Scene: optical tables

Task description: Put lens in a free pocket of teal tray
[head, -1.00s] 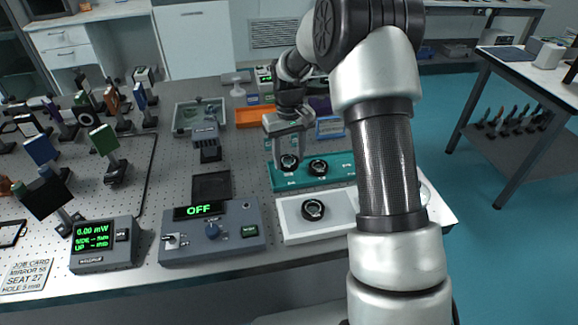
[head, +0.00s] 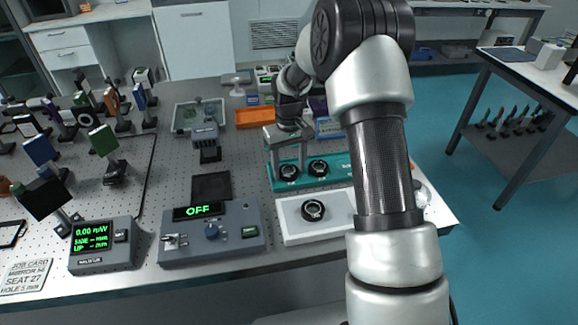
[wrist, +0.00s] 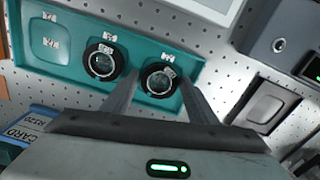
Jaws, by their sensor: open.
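The teal tray (head: 340,168) lies on the optical table; it also shows in the wrist view (wrist: 80,80). A black-ringed lens (head: 289,172) sits in its left-end pocket in the head view, and a second lens (head: 318,167) sits beside it. In the wrist view, the first lens (wrist: 158,78) lies between the spread fingers of my gripper (wrist: 158,88) and the second lens (wrist: 102,62) is outside them. My gripper (head: 288,160) is open, reaching down over the tray's left end. An empty pocket (wrist: 48,45) shows at the tray's far end in the wrist view.
A white tray (head: 290,228) holding another black-ringed piece (head: 313,210) stands in front of the teal tray. A control box (head: 212,245) reading OFF stands to its left. An orange tray (head: 255,117) and a blue card (head: 328,128) lie behind.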

